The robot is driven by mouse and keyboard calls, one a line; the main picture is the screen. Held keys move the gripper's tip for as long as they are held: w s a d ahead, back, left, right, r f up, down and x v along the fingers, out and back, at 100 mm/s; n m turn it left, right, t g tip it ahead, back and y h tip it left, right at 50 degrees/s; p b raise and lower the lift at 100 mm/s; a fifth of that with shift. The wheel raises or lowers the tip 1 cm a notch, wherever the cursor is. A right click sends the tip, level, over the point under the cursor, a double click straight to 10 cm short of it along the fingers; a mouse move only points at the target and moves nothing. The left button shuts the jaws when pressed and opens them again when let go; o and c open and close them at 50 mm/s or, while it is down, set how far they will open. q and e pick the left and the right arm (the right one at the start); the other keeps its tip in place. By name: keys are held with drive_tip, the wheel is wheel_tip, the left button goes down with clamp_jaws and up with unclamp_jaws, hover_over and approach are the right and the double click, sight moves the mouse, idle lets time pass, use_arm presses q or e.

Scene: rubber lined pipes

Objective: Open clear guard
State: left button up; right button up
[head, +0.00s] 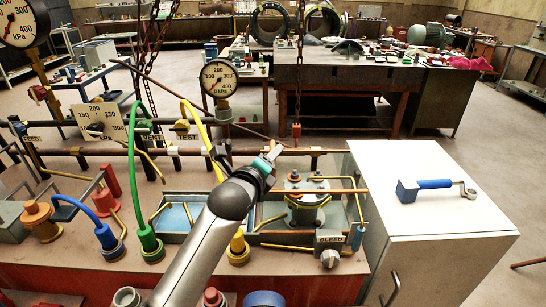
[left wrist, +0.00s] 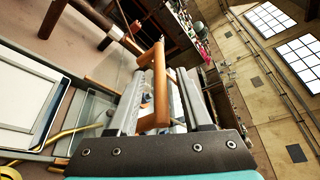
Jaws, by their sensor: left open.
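My left gripper (head: 271,156) reaches in from the bottom of the head view, in front of the copper pipe run. In the left wrist view its two fingers (left wrist: 160,105) are open, with a copper-coloured bar handle (left wrist: 160,85) between them. I cannot tell whether the fingers touch the bar. A see-through panel (left wrist: 97,105), which looks like part of the clear guard, shows beside the left finger. In the head view a copper bar (head: 325,190) crosses above a metal canister (head: 305,209) in the bay behind the BLEED label (head: 330,238). The guard's edges are hard to make out there.
A white cabinet (head: 430,165) with a blue-handled tool (head: 432,185) on top stands at the right. Yellow (head: 202,128), green and blue hoses, gauges (head: 219,79) and hanging chains (head: 298,75) crowd the left and back. A grey knob (head: 330,258) sits in front.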

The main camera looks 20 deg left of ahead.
use_arm(q)
drive_tip(key=shift+x, duration=0.8)
drive_tip(key=shift+c, duration=0.4)
clamp_jaws()
idle(0.6)
